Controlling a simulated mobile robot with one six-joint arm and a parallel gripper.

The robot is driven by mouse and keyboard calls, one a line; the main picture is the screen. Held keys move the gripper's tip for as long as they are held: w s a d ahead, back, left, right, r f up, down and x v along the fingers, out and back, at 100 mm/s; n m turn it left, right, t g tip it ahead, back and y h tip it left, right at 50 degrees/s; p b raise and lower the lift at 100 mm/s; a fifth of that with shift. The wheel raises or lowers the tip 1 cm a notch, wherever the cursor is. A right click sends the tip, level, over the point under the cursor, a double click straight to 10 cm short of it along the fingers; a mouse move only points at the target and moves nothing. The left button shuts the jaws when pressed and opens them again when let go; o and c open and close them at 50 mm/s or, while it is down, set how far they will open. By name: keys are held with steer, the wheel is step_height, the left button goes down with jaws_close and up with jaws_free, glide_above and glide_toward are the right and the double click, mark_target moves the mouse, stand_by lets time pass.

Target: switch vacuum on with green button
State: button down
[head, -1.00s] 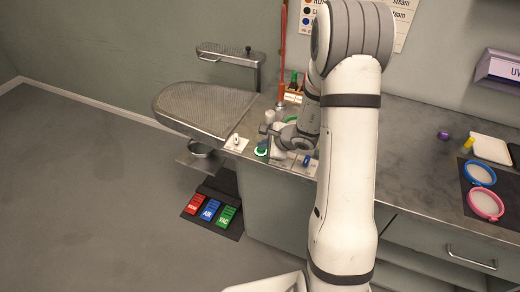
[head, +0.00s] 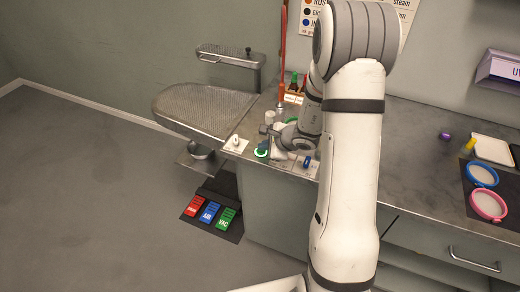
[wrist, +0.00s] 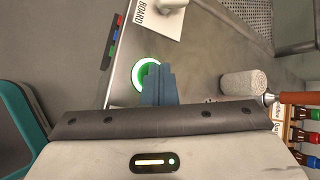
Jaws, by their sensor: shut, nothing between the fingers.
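The green button (head: 261,154) sits on the front left part of the counter, with a bright green ring around it. In the wrist view the green button (wrist: 142,82) shows a glowing white-green ring, partly covered by my fingers. My gripper (wrist: 157,72) is shut and empty, its blue-grey fingertips overlapping the ring's right side. In the head view my gripper (head: 264,143) is just above the button, pointing down. I cannot tell whether the fingertips touch the button.
The ironing board (head: 200,108) extends at left. Red, blue and green pedals (head: 209,212) are on the floor. A grey roll (wrist: 243,83) and bottles (wrist: 303,135) stand close by.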

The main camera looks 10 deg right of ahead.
mark_target(264, 152)
steer(key=shift+r, duration=0.1)
steer(key=shift+r+p, duration=1.9)
steer(key=shift+r, duration=1.05)
steer(key=shift+a+r, duration=0.1)
steer(key=shift+r, duration=0.05)
steer(key=s+a+r+n+g+y, duration=0.1)
steer(key=s+a+r+n+g, duration=0.1)
steer(key=s+a+r+n, duration=0.3)
steer(key=s+a+r+n+g, duration=0.1)
steer(key=s+a+r+n, duration=0.1)
steer(key=s+r+n, duration=0.4)
steer(key=s+d+r+n+h, duration=0.2)
steer(key=s+n, duration=0.1)
steer(key=s, duration=0.2)
steer(key=s+d+r+n+h, duration=0.2)
steer(key=s+n, duration=0.1)
steer(key=s, duration=0.3)
steer(key=s+d+r+n+g+h, duration=0.1)
steer(key=s+d+r+n+h, duration=0.1)
steer(key=s, duration=0.3)
steer(key=shift+s+r+n, duration=0.4)
steer(key=shift+r+n, duration=0.1)
